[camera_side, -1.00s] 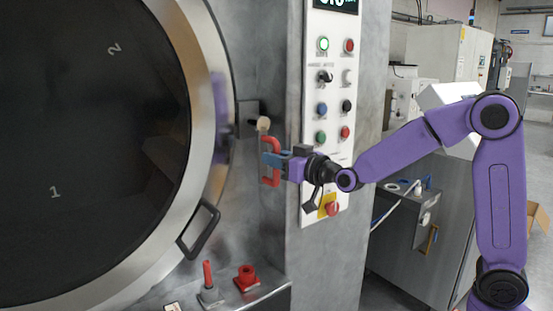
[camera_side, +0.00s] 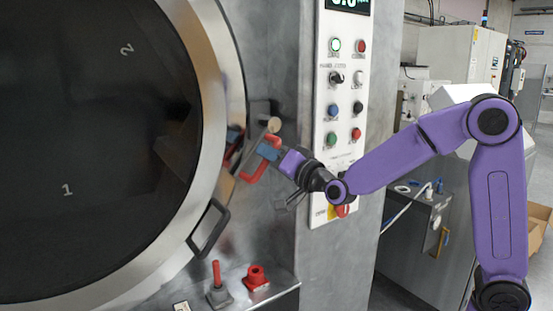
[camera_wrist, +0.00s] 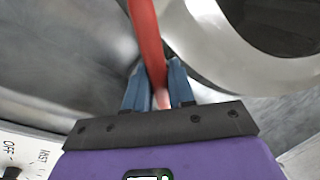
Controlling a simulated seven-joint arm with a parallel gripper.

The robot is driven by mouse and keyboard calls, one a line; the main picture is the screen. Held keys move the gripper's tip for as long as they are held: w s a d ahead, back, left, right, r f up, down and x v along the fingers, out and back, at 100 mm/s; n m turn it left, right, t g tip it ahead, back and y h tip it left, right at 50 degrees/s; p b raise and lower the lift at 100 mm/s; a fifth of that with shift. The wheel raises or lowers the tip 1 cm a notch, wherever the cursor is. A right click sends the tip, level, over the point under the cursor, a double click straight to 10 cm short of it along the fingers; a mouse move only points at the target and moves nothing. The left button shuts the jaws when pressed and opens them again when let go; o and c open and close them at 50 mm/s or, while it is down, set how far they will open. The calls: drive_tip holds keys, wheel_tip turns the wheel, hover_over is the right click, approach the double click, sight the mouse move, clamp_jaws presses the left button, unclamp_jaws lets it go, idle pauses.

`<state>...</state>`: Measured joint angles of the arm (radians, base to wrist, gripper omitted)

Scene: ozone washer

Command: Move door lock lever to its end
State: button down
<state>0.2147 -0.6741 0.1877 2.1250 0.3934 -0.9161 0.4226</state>
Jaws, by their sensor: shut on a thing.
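In the wrist view the red bar (camera_wrist: 147,40) runs down between the two blue fingertips (camera_wrist: 160,76). The part of the handle between the fingers is partly hidden.
The round door with a steel ring (camera_side: 216,100) fills the left, with a dark door handle (camera_side: 208,228) below the lever. A control panel (camera_side: 341,110) with buttons is close to the right of my gripper. A red knob (camera_side: 256,277) and a red-tipped switch (camera_side: 216,279) sit below.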

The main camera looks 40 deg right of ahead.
drive_tip(key=m, duration=0.1)
drive_tip(key=a+r+m, duration=0.1)
drive_tip(key=m, duration=0.1)
drive_tip(key=r+m, duration=0.1)
drive_tip(key=shift+a+t+h, duration=0.3)
drive_tip(key=shift+a, duration=0.1)
drive_tip(key=shift+a+r+m+h, duration=0.2)
drive_tip(key=shift+r+m, duration=0.2)
drive_tip(key=shift+m, duration=0.45)
drive_tip(key=shift+a+r+m+h, duration=0.1)
drive_tip(key=shift+r+m+h, duration=0.2)
drive_tip(key=shift+m, duration=0.6)
drive_tip(key=shift+a+r+m+h, duration=0.1)
drive_tip(key=shift+r+m, duration=0.35)
drive_tip(key=shift+m, duration=0.4)
drive_tip(key=shift+r, duration=0.1)
drive_tip(key=c, duration=1.1)
unclamp_jaws()
drive_tip(key=shift+s, duration=0.1)
drive_tip(key=s+f, duration=0.2)
drive_tip(key=s, duration=0.9)
drive_tip(key=shift+s+d+f, duration=0.15)
drive_tip(key=shift+s+d, duration=0.05)
drive_tip(key=shift+s, duration=0.15)
drive_tip(key=shift+f, duration=0.1)
